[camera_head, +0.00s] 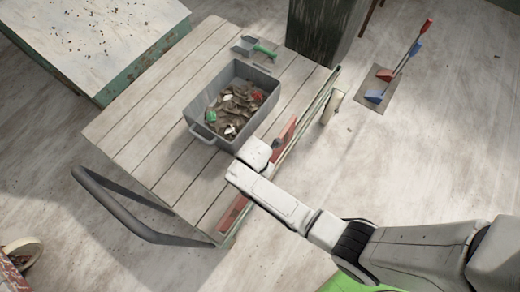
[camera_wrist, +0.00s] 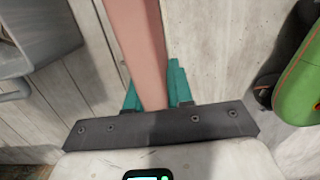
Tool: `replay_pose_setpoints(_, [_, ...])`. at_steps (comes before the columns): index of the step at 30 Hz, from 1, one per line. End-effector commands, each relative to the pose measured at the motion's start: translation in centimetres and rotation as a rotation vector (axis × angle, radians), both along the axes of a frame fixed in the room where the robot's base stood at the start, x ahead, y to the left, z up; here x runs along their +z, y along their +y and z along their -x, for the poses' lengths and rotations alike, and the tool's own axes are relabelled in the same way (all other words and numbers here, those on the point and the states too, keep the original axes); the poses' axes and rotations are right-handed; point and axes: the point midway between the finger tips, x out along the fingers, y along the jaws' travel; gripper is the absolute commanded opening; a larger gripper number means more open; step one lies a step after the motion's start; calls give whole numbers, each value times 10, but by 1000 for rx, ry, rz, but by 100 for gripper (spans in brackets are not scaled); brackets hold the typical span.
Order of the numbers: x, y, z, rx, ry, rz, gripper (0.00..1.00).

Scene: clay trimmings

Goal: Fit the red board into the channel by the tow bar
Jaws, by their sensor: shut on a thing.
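The red board (camera_head: 286,137) is long and narrow and runs along the right edge of the slatted wooden cart bed (camera_head: 150,142). Its lower end (camera_head: 233,212) shows beyond my arm, and its middle is hidden by it. In the wrist view the board (camera_wrist: 138,38) stands between the teal fingers of my gripper (camera_wrist: 157,92), which are shut on it. My gripper (camera_head: 262,153) is over the cart's right edge in the head view. A pale green rail or channel (camera_head: 326,92) runs along that edge. I cannot tell if the board is seated in it. A dark tubular bar (camera_head: 128,208) at lower left may be the tow bar.
A grey bin (camera_head: 203,133) of clay scraps stands on the cart, left of my gripper. A green-handled scoop (camera_head: 258,48) lies behind it. A cream post (camera_head: 333,107) is beside the rail. A speckled green-sided bench (camera_head: 95,40) is upper left.

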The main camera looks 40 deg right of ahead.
Motion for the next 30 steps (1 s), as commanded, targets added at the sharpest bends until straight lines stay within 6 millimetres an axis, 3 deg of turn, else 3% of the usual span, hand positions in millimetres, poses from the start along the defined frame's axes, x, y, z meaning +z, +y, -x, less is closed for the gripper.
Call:
replay_pose_setpoints(9, [59,0,-2,0,-7,0,0])
replay_pose_setpoints(16, [88,0,-2,0,-4,0,0])
replay_pose_setpoints(21, [89,0,-1,0,0,-9,0])
replay_pose_setpoints(30, [64,0,-1,-1,12,-48,0])
